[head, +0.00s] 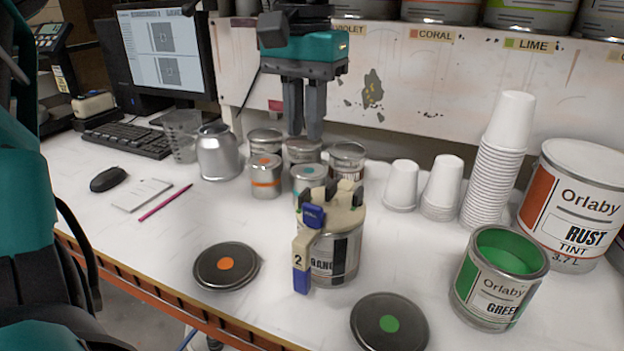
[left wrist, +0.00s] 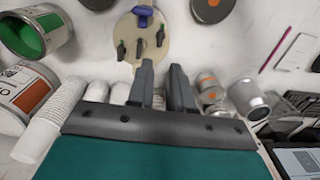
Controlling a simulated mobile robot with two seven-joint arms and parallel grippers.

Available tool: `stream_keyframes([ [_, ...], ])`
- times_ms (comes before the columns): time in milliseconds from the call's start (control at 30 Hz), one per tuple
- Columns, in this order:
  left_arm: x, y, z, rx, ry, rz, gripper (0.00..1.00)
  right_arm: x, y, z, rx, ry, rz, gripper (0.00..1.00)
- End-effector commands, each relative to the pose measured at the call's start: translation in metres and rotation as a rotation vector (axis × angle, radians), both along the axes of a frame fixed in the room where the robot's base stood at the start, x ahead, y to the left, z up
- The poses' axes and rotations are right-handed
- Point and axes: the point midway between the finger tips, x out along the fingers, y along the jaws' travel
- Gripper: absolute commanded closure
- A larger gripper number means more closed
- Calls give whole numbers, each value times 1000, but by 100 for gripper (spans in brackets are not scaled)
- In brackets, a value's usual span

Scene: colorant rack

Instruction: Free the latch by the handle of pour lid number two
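The beige pour lid (head: 345,217) sits on an upright can labelled "GANG…" (head: 340,258). Its handle (head: 300,248) hangs down the front left side, with a "2" on it and a blue lower end. A blue latch (head: 313,215) sits at the handle's top, and dark clips stand on the lid. In the left wrist view the lid (left wrist: 130,48) and blue latch (left wrist: 143,12) lie beyond the fingertips. My left gripper (head: 303,138) points down behind the lid, above the small cans, apart from the lid. Its fingers (left wrist: 162,66) are parted and empty. My right gripper is not in view.
Several small cans (head: 265,178) and a metal jug (head: 218,152) stand behind the lid. White cups (head: 492,160), a rust tint can (head: 575,205) and an open green can (head: 497,285) stand right. Two round lids (head: 226,266) (head: 389,322) lie in front. A shelf (head: 440,80) is behind.

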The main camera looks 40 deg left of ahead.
Motion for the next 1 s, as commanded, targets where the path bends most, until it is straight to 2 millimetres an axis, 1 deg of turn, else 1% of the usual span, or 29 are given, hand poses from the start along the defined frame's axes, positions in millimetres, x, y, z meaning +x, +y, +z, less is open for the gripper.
stream_keyframes([
  [33, -1, 0, -13, 0, 6, 0, 80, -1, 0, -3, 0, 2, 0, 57],
  [200, -1, 0, -50, 0, 6, 0, 80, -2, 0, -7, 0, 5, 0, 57],
  [400, -1, 0, -85, -1, 5, 2, 80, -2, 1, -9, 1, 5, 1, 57],
  [500, 0, 0, -96, 0, 3, 3, 80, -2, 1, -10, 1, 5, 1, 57],
  [700, 0, 1, -104, 1, 1, 3, 80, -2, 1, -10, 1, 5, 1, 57],
  [933, 0, 0, -104, 0, 0, 3, 80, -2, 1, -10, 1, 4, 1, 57],
  [1000, 0, 0, -104, 0, 0, 3, 86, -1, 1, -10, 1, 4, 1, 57],
])
